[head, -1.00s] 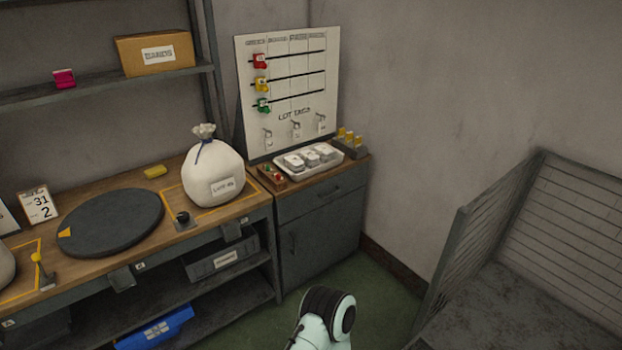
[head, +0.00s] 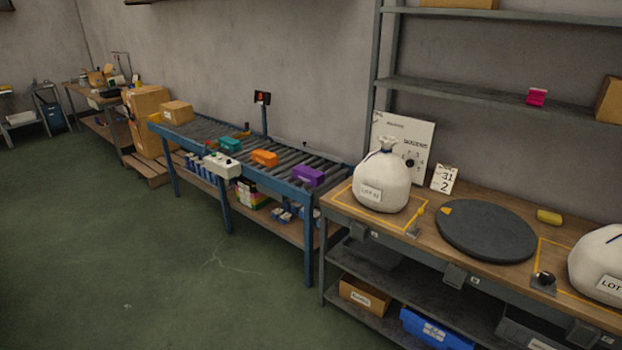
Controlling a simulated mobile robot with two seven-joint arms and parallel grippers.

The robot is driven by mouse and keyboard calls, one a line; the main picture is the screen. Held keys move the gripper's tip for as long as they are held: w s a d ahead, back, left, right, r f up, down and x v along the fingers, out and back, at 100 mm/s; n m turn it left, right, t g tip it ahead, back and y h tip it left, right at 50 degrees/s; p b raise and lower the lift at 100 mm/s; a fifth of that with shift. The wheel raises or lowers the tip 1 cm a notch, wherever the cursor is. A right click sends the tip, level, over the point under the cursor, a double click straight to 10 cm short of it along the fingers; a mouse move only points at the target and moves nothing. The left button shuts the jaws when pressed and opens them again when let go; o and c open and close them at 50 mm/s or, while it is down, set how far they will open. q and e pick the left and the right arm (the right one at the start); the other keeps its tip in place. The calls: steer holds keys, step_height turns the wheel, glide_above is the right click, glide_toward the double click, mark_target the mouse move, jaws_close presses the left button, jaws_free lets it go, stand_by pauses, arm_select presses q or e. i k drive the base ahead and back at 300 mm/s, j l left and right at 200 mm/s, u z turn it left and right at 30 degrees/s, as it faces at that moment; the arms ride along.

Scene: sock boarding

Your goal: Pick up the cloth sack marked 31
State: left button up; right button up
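A white cloth sack (head: 382,183) with a tied neck stands upright on the left of the wooden bench, within a yellow outline. Its label (head: 371,193) begins with LOT; the number is too small to read surely. A second white sack (head: 597,262) stands at the right edge, partly cut off; its label shows LOT and its number is out of frame. A small card (head: 444,178) reading 31 over 2 stands behind, right of the left sack. Neither gripper is in view.
A dark round turntable (head: 487,232) lies between the sacks on the bench (head: 400,226). A yellow block (head: 549,216) is behind it. A roller conveyor (head: 240,140) with coloured boxes adjoins on the left. The green floor (head: 150,255) in front is clear.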

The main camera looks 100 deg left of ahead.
mark_target(382, 181)
steer(key=u, duration=2.8)
steer(key=i+j, duration=0.2)
steer(key=i, duration=0.2)
